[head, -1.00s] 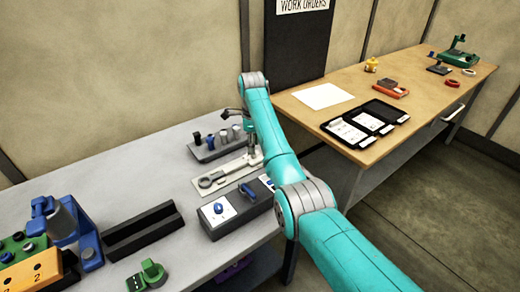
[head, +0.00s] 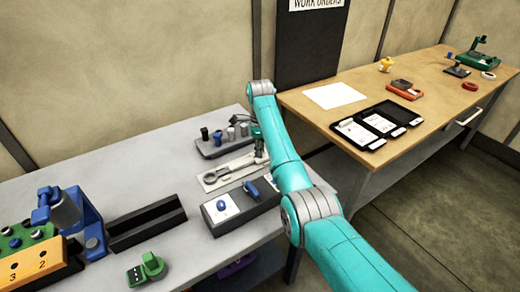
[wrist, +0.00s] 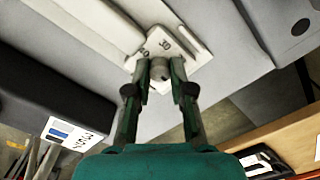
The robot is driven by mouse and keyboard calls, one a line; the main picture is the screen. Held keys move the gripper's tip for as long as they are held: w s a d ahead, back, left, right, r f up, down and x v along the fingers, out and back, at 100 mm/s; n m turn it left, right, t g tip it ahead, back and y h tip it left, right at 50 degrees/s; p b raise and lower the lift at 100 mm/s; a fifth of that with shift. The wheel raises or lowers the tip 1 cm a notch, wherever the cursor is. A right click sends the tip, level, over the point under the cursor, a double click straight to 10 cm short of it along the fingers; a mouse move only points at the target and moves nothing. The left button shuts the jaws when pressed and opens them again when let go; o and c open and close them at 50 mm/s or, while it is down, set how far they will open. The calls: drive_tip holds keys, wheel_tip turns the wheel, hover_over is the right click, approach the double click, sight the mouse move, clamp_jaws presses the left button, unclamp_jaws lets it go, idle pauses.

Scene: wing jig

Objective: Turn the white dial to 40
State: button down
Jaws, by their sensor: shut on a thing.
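The white dial (wrist: 161,70) shows in the wrist view as a small pale knob between my fingertips, above a white plate (wrist: 190,58) with dark numerals. The numerals are partly covered and I cannot read the dial's setting. My gripper (wrist: 160,73) points down with a finger on each side of the knob and is shut on it. In the head view my gripper (head: 259,148) is at the right end of the white wrench tray (head: 212,185), and my arm hides the dial there.
A black channel (head: 150,227) is to the left. The wooden table (head: 430,85) is at right.

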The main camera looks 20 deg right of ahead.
drive_tip(key=shift+n, duration=0.3)
drive_tip(key=n, duration=0.3)
drive_tip(key=shift+n, duration=0.3)
drive_tip(key=n, duration=0.4)
drive_tip(key=shift+n, duration=0.3)
drive_tip(key=n, duration=0.4)
drive_tip(key=shift+n, duration=2.1)
drive_tip(key=c, duration=1)
unclamp_jaws()
